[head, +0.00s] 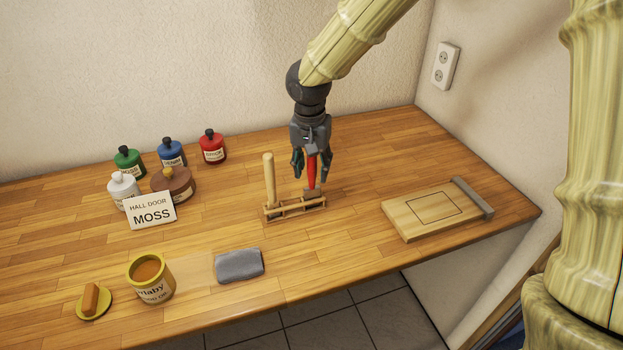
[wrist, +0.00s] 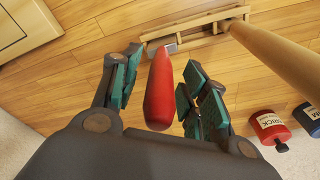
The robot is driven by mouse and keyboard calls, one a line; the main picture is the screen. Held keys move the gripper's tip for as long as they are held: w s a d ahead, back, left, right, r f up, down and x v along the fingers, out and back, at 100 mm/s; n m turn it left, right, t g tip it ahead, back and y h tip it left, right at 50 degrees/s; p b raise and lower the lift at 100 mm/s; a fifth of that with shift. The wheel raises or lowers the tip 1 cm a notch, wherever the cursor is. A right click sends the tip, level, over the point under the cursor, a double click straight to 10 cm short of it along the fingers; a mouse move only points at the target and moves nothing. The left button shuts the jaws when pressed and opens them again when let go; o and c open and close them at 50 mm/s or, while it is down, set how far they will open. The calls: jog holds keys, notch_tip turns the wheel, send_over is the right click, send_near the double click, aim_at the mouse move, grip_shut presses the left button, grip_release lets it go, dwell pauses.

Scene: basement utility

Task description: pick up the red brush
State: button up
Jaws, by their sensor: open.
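The red brush (head: 312,168) stands upright in the wooden rack (head: 283,213), its red handle up and its lower end at the rack's right part. In the wrist view the red handle (wrist: 159,88) lies between the two open fingers. My gripper (head: 312,165) is open around the handle, with gaps showing on both sides in the wrist view (wrist: 160,85). The brush's lower end is partly hidden by the rack.
A wooden dowel (head: 269,180) rises at the rack's left end, close to my gripper. A board (head: 408,222) lies to the right. Bottles, a card (head: 150,212), a can (head: 165,292), a grey cloth (head: 239,265) and a yellow lid (head: 107,305) stand left.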

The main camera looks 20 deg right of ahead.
jog(key=shift+w+f, duration=0.1)
jog(key=shift+f, duration=0.2)
jog(key=shift+s, duration=0.3)
jog(key=shift+w+f, duration=0.1)
jog(key=shift+w, duration=0.05)
jog(key=c, duration=0.4)
grip_shut()
